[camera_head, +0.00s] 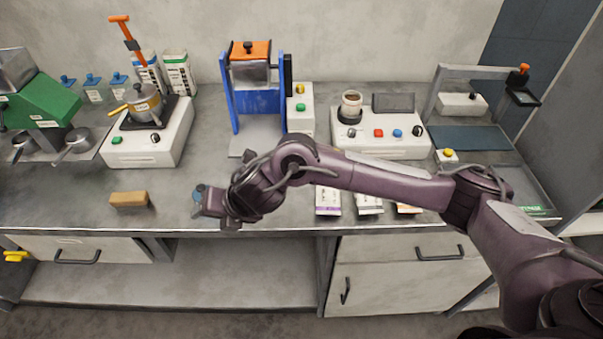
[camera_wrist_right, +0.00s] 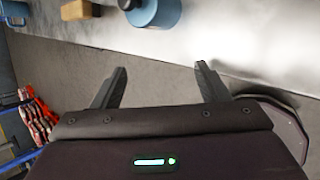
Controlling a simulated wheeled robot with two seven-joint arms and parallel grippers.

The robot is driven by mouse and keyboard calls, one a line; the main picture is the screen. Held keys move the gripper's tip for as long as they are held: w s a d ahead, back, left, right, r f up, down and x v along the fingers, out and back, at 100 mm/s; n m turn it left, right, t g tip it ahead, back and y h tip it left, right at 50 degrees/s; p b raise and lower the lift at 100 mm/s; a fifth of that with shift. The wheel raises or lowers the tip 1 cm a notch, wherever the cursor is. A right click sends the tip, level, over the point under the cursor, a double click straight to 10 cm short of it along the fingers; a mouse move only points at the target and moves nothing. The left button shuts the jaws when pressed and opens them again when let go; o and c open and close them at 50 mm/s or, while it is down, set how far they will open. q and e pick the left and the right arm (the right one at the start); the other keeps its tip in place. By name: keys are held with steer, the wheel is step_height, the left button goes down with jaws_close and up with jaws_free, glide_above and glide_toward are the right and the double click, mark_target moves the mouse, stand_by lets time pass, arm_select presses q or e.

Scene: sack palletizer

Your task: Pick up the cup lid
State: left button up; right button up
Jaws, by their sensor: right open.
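A small round blue piece with a knob (camera_head: 198,192), which looks like the cup lid, is on the worktop near its front edge, partly hidden behind my right gripper in the head view. It also shows as a blue round body (camera_wrist_right: 155,11) at the top of the right wrist view, cut off by the frame. My right gripper (camera_head: 214,208) is open, its fingers (camera_wrist_right: 160,74) apart with nothing between them. The blue piece is ahead of the fingertips, not between them. My left gripper is not in view.
A tan block (camera_head: 129,200) lies left of the blue piece. A blue-framed press (camera_head: 258,100), a hot plate with a pot (camera_head: 143,103) and a white control box with a cup (camera_head: 351,106) stand behind. Packets (camera_head: 328,200) lie under my right arm. Drawers (camera_head: 92,250) are below the worktop.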

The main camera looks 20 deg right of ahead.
steer(key=w+d+n+h, duration=0.1)
steer(key=d, duration=0.2)
steer(key=w+d, duration=0.2)
steer(key=d, duration=0.1)
steer(key=w+d+n+h, duration=0.1)
steer(key=d, duration=0.2)
steer(key=shift+w+n+g+h, duration=0.3)
steer(key=shift+w+g, duration=0.05)
steer(key=shift+g, duration=0.05)
steer(key=w+d+r+g+h, duration=0.1)
steer(key=w+d+r+h, duration=0.1)
steer(key=d, duration=0.5)
steer(key=w+d+r+h, duration=0.1)
steer(key=d+r, duration=0.1)
steer(key=d, duration=0.5)
steer(key=shift+n, duration=0.4)
steer(key=p+x, duration=0.1)
steer(key=x, duration=0.4)
steer(key=p+x, duration=0.1)
steer(key=x, duration=0.1)
steer(key=shift+w+a+f+p, duration=0.25)
steer(key=shift+a+p, duration=0.1)
steer(key=shift+a, duration=0.1)
steer(key=shift+w+f, duration=0.1)
steer(key=shift+f, duration=0.15)
steer(key=c, duration=1.1)
